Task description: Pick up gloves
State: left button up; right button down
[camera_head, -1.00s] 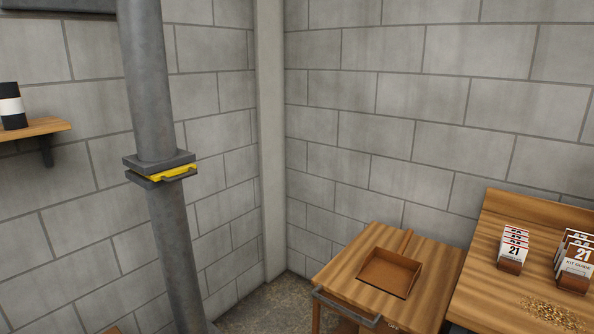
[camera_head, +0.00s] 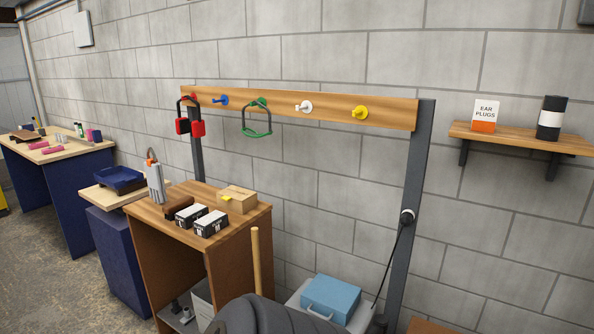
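I cannot make out gloves for certain in this view. Small pink items (camera_head: 52,150) lie on the light-topped blue bench (camera_head: 70,155) at the far left, too small to identify. A dark brown item (camera_head: 178,207) lies on the wooden cabinet (camera_head: 250,214), and its kind is unclear. Neither of my grippers is in view.
A wooden peg rail (camera_head: 330,108) holds red ear defenders (camera_head: 198,128) and a green-framed item (camera_head: 257,122). A blue case (camera_head: 330,298) and a dark rounded form (camera_head: 255,315) stand in front. A shelf (camera_head: 520,137) hangs right. Floor shows at left.

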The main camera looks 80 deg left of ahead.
aim_at(153, 170)
jog(key=u, duration=3.5)
